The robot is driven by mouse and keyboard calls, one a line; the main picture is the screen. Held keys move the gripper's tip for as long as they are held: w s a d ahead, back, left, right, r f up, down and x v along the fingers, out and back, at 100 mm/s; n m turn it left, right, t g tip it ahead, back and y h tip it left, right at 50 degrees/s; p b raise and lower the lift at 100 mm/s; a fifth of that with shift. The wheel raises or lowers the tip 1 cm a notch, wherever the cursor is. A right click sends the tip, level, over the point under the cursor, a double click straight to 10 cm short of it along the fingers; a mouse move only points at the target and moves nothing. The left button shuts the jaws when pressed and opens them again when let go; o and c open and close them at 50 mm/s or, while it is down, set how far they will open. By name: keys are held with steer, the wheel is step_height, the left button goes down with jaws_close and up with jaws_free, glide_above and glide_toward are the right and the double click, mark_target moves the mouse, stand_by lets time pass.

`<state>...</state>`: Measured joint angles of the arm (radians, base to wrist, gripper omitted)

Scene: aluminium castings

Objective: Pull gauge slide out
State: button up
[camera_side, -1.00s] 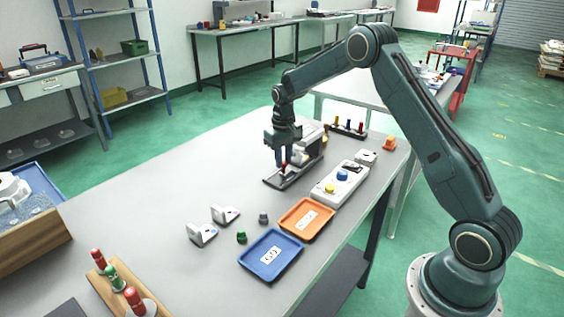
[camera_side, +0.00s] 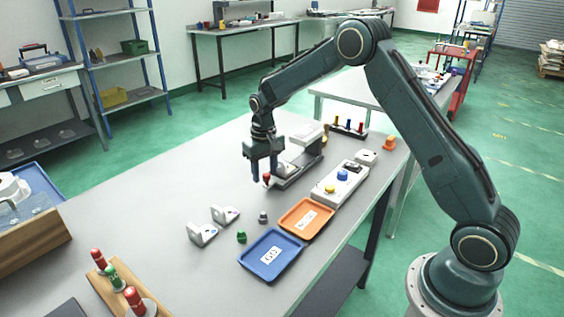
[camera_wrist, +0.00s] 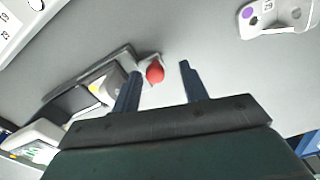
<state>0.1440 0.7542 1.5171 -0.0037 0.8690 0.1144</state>
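The gauge (camera_side: 310,153) stands on the table with a dark rail base and a pale block; it also shows at the left of the wrist view (camera_wrist: 78,100). Its slide carries a red knob (camera_side: 266,177) at the near-left end of the rail, away from the gauge body. In the wrist view the red knob (camera_wrist: 154,72) lies between my gripper's fingers (camera_wrist: 161,68), closer to the left finger, with a gap to the right one. My gripper (camera_side: 264,172) is open at the knob. Part of the slide is hidden behind my fingers.
An orange tray (camera_side: 328,226) and a blue tray (camera_side: 247,262) lie at the table's front edge. A white control box (camera_side: 352,174) with buttons is right of the gauge. White castings (camera_side: 203,238) stand nearer. The table left of my gripper is clear.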

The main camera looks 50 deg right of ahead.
steer(key=shift+d, duration=0.1)
step_height(320, 180, up, 14)
stand_by(0.9)
